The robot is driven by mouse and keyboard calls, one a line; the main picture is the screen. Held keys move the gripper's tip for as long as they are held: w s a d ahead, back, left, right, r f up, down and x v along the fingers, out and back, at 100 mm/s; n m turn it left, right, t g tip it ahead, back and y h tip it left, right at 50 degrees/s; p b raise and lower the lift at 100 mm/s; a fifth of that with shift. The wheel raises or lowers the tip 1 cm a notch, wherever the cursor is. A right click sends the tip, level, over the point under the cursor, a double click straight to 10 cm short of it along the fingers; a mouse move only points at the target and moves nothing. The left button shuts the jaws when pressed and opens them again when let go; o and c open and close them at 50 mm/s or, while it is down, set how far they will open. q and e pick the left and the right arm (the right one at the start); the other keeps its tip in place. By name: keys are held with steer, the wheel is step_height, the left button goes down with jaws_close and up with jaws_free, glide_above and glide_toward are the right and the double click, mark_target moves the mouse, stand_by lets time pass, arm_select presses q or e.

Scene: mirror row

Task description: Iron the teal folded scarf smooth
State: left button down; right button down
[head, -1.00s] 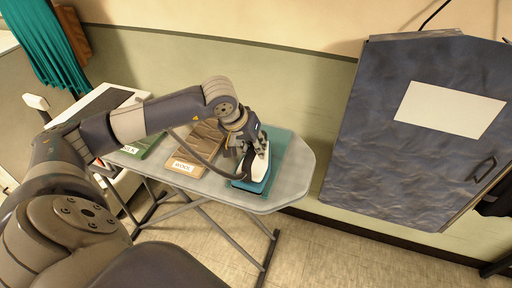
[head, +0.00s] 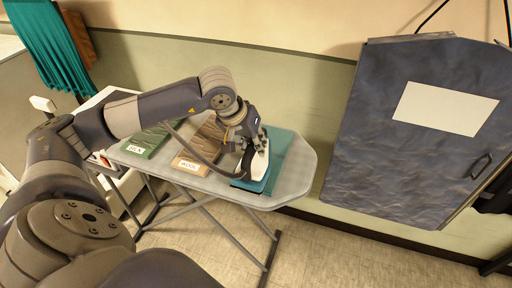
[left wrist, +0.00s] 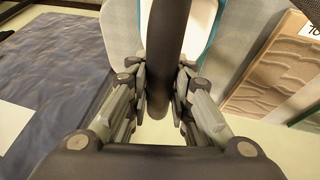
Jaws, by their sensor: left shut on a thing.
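The teal folded scarf (head: 284,153) lies on the right part of the grey ironing board (head: 306,161). A white iron (head: 259,164) is over its left and front part, soleplate down; I cannot tell if it presses on the cloth. My left gripper (head: 243,146) is shut on the iron's dark handle, which shows between the fingers in the left wrist view (left wrist: 168,40). The iron hides part of the scarf. The bare part of the scarf looks mostly flat, but small creases are too small to tell. My right gripper is not in view.
A brown rippled piece labelled WOOL (head: 205,146) and a green one labelled SILK (head: 147,141) lie on the board left of the scarf. A dark blue rippled panel (head: 405,140) with a white sheet stands at the right. A teal curtain (head: 50,45) hangs at the upper left.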

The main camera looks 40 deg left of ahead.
arm_select(q)
step_height(320, 180, up, 3)
steer(key=shift+s+p, duration=0.1)
steer(key=shift+p, duration=0.35)
steer(key=shift+r+p, duration=0.3)
steer(key=shift+r, duration=0.3)
steer(key=shift+d, duration=0.1)
